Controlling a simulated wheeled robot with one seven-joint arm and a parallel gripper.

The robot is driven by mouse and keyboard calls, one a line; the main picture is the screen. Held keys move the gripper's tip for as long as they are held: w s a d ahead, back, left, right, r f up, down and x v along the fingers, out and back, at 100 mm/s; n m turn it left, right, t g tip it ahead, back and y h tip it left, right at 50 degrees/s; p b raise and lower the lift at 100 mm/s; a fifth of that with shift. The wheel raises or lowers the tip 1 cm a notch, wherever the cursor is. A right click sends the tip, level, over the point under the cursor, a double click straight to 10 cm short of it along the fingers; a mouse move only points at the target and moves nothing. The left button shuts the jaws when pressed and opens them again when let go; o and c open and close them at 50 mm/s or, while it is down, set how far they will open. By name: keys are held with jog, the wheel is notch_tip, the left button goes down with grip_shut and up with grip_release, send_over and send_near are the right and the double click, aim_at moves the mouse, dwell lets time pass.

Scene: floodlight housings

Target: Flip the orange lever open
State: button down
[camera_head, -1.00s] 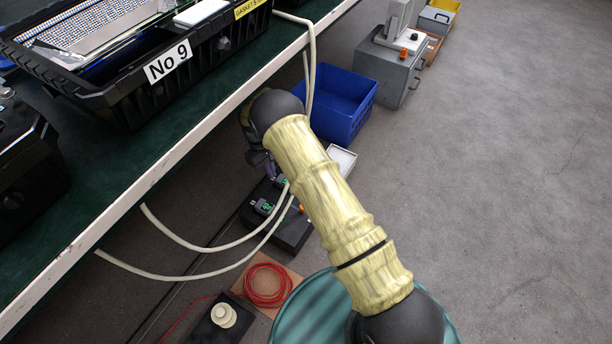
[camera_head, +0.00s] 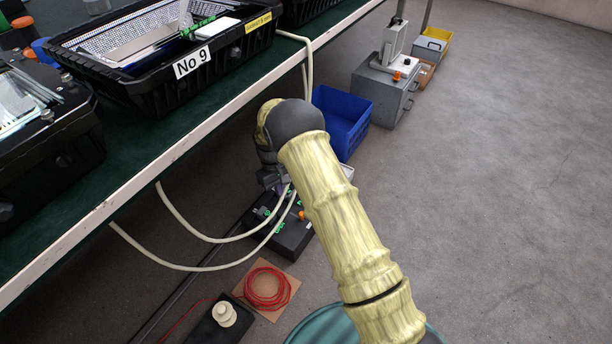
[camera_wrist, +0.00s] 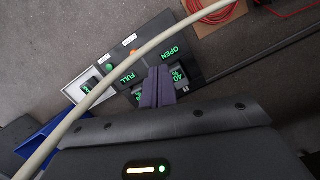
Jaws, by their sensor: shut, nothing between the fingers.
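A black box (camera_head: 293,238) with green markings stands on the floor below the bench. In the wrist view the black box (camera_wrist: 190,58) shows green "OPEN" and "FULL" labels. A small orange part (camera_head: 302,215) is on the box; I cannot tell whether it is the lever. In the head view my wrist mostly hides the gripper.
A pale hose (camera_wrist: 150,48) crosses the wrist view close by and hangs from the bench (camera_head: 150,175) in the head view. A blue bin (camera_head: 342,118) stands behind the box. Red cable (camera_head: 267,288) lies in front. The floor at right is clear.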

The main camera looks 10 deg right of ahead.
jog(key=s+d+r+m+p, duration=0.1)
jog(key=s+d+r, duration=0.1)
jog(key=r, duration=0.4)
jog(key=s+d+r+m+t+p, duration=0.1)
jog(key=s+d+r, duration=0.2)
jog(key=r, duration=0.4)
jog(key=shift+d+r+y, duration=0.2)
jog(key=shift+d+y, duration=0.2)
jog(key=shift+d, duration=0.5)
jog(key=s+d+r+m+t+p, duration=0.1)
jog(key=s+d+r+m+p, duration=0.15)
jog(key=s+r+p, duration=0.4)
jog(key=s+d+r+m+t+p, duration=0.1)
jog(key=s+d+r+p, duration=0.25)
jog(key=s+r, duration=0.5)
jog(key=s+d+r+m+t+p, duration=0.1)
jog(key=s+d+r+p, duration=0.4)
jog(key=r, duration=0.4)
jog(key=w+p+v, duration=0.3)
jog(key=p+v, duration=1.4)
jog(key=v, duration=0.1)
jog(key=w+r+p+v, duration=0.1)
jog(key=w+p+v, duration=0.3)
jog(key=p+v, duration=1.4)
jog(key=shift+r, duration=0.25)
